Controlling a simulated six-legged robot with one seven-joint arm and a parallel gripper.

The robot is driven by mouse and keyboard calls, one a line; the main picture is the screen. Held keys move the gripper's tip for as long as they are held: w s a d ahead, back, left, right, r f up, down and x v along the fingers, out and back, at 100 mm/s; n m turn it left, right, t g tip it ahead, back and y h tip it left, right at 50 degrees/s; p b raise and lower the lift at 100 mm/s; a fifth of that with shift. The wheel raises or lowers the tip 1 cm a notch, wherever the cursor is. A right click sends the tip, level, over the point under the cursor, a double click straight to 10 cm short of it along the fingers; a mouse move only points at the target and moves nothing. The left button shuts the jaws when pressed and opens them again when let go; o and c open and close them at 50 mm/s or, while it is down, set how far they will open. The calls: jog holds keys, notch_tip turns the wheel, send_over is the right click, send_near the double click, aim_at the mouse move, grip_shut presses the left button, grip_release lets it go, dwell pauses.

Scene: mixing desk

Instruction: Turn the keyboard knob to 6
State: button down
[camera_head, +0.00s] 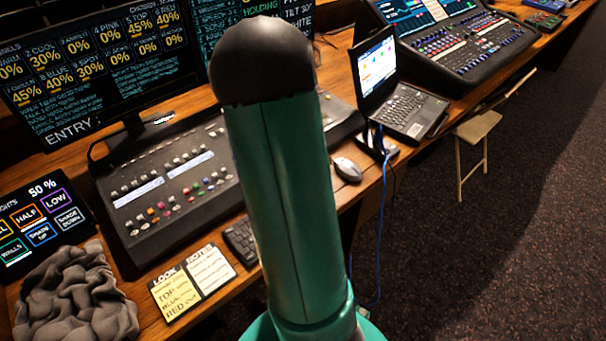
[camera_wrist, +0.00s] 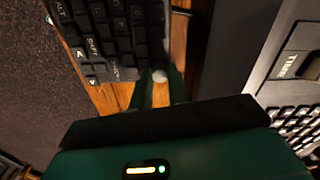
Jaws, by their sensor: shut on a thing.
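The black keyboard (camera_wrist: 110,38) fills the upper left of the wrist view, with several letter and modifier keys showing. A small pale grey round knob (camera_wrist: 159,75) sits at its corner. My gripper (camera_wrist: 159,82) has its two green fingers at the knob, one on each side, and is shut on it. No number or mark on the knob can be read. In the head view only the left end of the keyboard (camera_head: 240,242) shows beside my green arm, which hides the rest, the knob and my gripper.
A lighting console (camera_head: 170,190) stands behind the keyboard. Note cards (camera_head: 192,281), a grey cloth (camera_head: 75,300) and a tablet (camera_head: 42,222) lie to the left.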

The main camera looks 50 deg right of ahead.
jog(key=shift+m, duration=1)
jog(key=c, duration=1.3)
grip_release()
jog(key=shift+r, duration=0.1)
notch_tip(320, 180, up, 14)
jog(key=shift+f, duration=0.2)
